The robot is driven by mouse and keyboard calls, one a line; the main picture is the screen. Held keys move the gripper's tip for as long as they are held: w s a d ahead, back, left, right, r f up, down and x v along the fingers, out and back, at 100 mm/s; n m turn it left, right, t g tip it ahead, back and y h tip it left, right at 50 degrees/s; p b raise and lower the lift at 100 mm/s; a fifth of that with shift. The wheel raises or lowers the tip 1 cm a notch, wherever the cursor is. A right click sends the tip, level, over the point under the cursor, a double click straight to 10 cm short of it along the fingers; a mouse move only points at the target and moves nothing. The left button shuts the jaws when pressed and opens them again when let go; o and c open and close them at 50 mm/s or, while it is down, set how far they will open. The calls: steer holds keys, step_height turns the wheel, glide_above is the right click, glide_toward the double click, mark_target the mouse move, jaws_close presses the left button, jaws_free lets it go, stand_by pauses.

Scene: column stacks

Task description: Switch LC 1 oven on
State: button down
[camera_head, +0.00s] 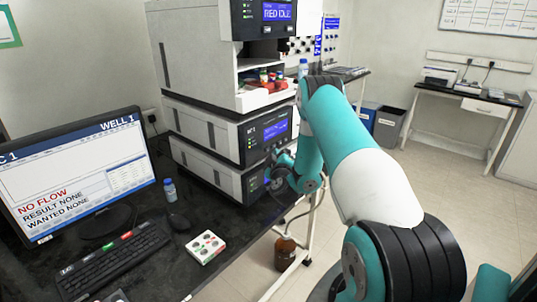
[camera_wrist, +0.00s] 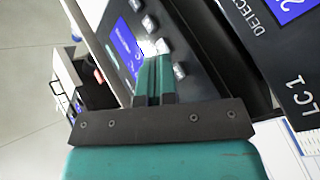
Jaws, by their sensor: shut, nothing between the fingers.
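The LC 1 stack of white modules with dark front panels stands on the bench; a middle module (camera_head: 203,130) has a blue screen, and a lower module (camera_head: 205,166) sits under it. My gripper (camera_wrist: 155,58) is shut and empty, its green fingertips at a dark panel (camera_wrist: 178,60) with a blue screen (camera_wrist: 124,40) and several grey buttons. The tips are at or very near a bright white button (camera_wrist: 161,47); contact cannot be told. No oven label is readable on this panel. The neighbouring panel (camera_wrist: 262,25) reads DETECTOR and LC 1. In the head view, my wrist partly covers the lower module's front.
A monitor (camera_head: 75,175) reads NO FLOW, RESULT NONE, WANTED NONE. A keyboard (camera_head: 115,262), a mouse (camera_head: 178,220), a small blue-capped bottle (camera_head: 170,190) and a white tray (camera_head: 207,247) share the bench. A brown bottle (camera_head: 286,253) stands below. Floor on the right is open.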

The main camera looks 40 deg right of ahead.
stand_by(0.3)
steer(key=s+b, duration=0.5)
steer(key=b, duration=0.4)
steer(key=shift+d+b, duration=0.2)
steer(key=shift+b, duration=0.15)
stand_by(0.6)
